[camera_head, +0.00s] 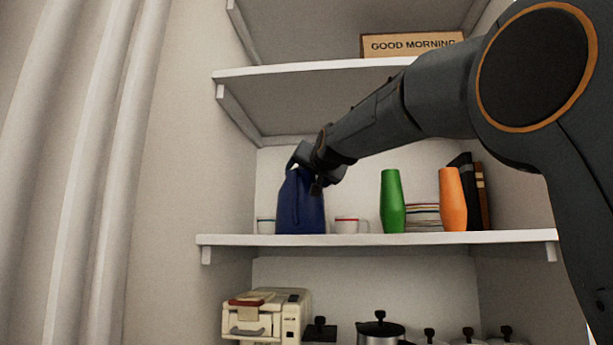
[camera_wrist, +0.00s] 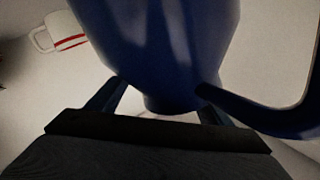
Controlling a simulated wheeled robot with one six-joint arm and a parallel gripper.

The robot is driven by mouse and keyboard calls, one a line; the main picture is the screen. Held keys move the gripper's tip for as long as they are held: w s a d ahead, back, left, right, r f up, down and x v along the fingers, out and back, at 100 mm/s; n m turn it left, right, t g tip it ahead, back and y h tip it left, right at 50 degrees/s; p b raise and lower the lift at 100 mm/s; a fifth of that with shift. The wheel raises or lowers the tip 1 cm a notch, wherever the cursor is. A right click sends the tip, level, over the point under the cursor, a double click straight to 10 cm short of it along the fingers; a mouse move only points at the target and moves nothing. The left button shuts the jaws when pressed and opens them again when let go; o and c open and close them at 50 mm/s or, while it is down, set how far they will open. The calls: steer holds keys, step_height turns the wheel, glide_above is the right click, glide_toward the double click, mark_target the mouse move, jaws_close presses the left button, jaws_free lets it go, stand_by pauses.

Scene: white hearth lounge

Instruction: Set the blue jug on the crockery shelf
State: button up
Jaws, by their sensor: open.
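The blue jug (camera_head: 299,208) stands upright on the crockery shelf (camera_head: 390,239), near its left end, and its base appears to rest on the board. My gripper (camera_head: 318,174) is at the jug's upper part, reaching in from the right. In the wrist view the jug (camera_wrist: 160,45) fills the middle, with its dark handle (camera_wrist: 275,118) at the right. The open fingers of my gripper (camera_wrist: 160,100) lie on either side of the jug's narrow end. Whether a finger touches the jug cannot be told.
A white mug (camera_head: 347,225) stands right of the jug, another (camera_head: 265,226) left of it. A green vase (camera_head: 392,203), stacked plates (camera_head: 423,217), an orange vase (camera_head: 453,200) and books (camera_head: 480,195) stand farther right. An upper shelf (camera_head: 300,68) hangs above my gripper.

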steer(key=b, duration=0.1)
glide_above(302, 188)
steer(key=s+d, duration=0.2)
steer(key=d, duration=0.2)
steer(key=shift+s, duration=0.15)
stand_by(0.4)
